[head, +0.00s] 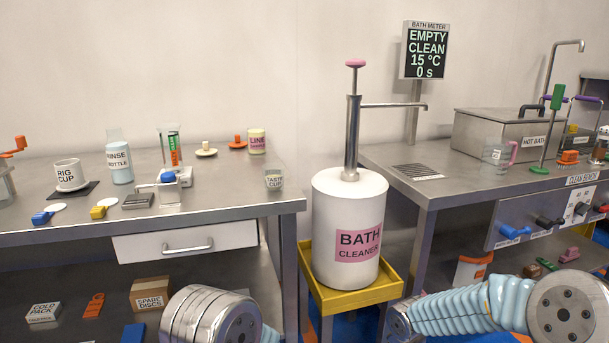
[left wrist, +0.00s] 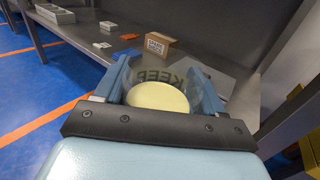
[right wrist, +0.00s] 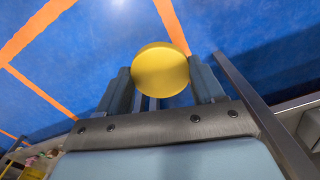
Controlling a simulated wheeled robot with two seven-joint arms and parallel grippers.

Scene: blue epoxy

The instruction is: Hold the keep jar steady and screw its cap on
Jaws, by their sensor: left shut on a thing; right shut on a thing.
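The keep jar (left wrist: 181,72) is clear, with dark KEEP lettering, and shows in the left wrist view. A pale yellow disc-like face (left wrist: 158,97) shows at its near side; I cannot tell whether it is contents or the jar's end. My left gripper (left wrist: 163,80) is shut on the jar, with one blue finger on each side. The round yellow cap (right wrist: 160,71) shows in the right wrist view. My right gripper (right wrist: 163,86) is shut on it. Jar and cap are in separate views, apart as far as I see. Neither gripper shows in the head view.
A steel table (head: 240,212) with cups and bottles stands at left, and a bench (head: 390,158) at right. Between them a large bath cleaner dispenser (head: 330,205) stands on a yellow stand (head: 345,298). Boxes, including a spare discs box (head: 150,292), sit on the lower shelf.

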